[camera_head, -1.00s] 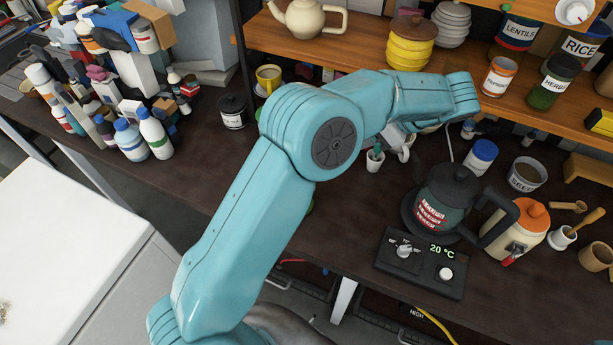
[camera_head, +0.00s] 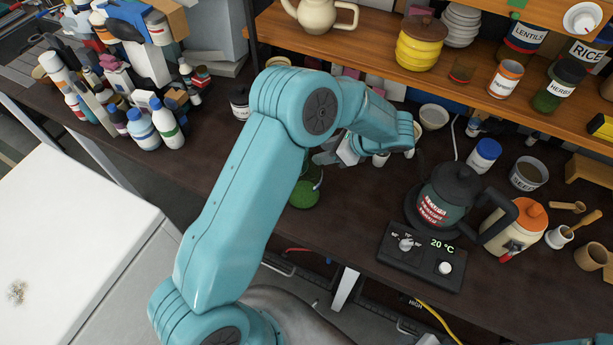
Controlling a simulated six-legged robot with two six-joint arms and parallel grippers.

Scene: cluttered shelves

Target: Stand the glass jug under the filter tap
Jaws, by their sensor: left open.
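My left arm comes in from the left and bends over the dark counter. Its grey left gripper (camera_head: 338,154) shows partly below the wrist, pointing down and left, and is open. A round green object (camera_head: 304,193) stands on the counter just below and left of the gripper, partly hidden by my arm, with what looks like clear glass above it. I cannot tell whether it is the glass jug. I cannot make out the filter tap. My right gripper is not in view.
A dark kettle (camera_head: 447,200) stands behind a control panel (camera_head: 420,258) reading 20 °C. An orange-lidded jar (camera_head: 515,232) is to its right. Bottles (camera_head: 167,124) crowd the left counter. A shelf (camera_head: 375,70) with a teapot (camera_head: 318,14) and jars runs along the back.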

